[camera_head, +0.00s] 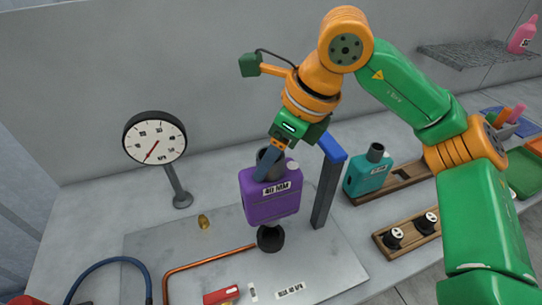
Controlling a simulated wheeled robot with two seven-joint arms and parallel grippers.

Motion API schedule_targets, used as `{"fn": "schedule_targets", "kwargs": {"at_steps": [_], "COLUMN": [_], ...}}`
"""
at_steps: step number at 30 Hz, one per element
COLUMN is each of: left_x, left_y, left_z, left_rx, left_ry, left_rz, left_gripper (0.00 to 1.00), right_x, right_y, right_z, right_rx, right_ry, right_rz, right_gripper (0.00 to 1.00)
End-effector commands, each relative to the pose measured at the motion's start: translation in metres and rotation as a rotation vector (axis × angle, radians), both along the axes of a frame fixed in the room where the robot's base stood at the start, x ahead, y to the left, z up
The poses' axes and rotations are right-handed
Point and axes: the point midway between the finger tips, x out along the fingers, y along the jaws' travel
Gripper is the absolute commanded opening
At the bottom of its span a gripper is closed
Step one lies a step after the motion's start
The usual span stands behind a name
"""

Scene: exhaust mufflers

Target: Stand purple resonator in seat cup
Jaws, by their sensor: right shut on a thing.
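The purple resonator (270,200) is a boxy can with a dark neck and a white "40 MM" label. My right gripper (270,160) reaches down from above and is shut on it at the neck. The resonator is close to upright, tilted slightly in the picture. A black round seat cup (270,239) stands on the grey plate directly below it in the picture. The resonator's lower edge shows just above the cup's rim; I cannot tell whether they touch. My left gripper is not in view.
A grey post with a blue top (326,188) stands close right of the resonator. A teal resonator (368,170) sits in a wooden rack at right. A dial gauge (155,139) stands at left. A copper pipe (205,259) and a red-handled part (220,295) lie in front.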

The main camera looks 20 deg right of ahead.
Motion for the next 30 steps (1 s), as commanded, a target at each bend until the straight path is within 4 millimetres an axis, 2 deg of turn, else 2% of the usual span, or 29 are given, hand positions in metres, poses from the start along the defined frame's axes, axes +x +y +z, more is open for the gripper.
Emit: {"fn": "schedule_targets", "kwargs": {"at_steps": [8,21,30], "left_x": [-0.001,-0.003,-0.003], "left_y": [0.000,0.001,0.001], "left_z": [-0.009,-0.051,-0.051], "left_rx": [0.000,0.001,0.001], "left_ry": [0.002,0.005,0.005], "left_rz": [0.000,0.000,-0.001], "left_gripper": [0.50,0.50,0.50], "right_x": [0.000,0.000,0.000], "right_y": [0.000,0.000,0.000], "right_z": [-0.009,-0.057,-0.059], "right_rx": [0.000,0.002,0.002], "right_ry": [-0.001,-0.002,-0.002], "right_rz": [-0.007,-0.007,-0.007], "right_gripper": [0.11,0.11,0.11]}}
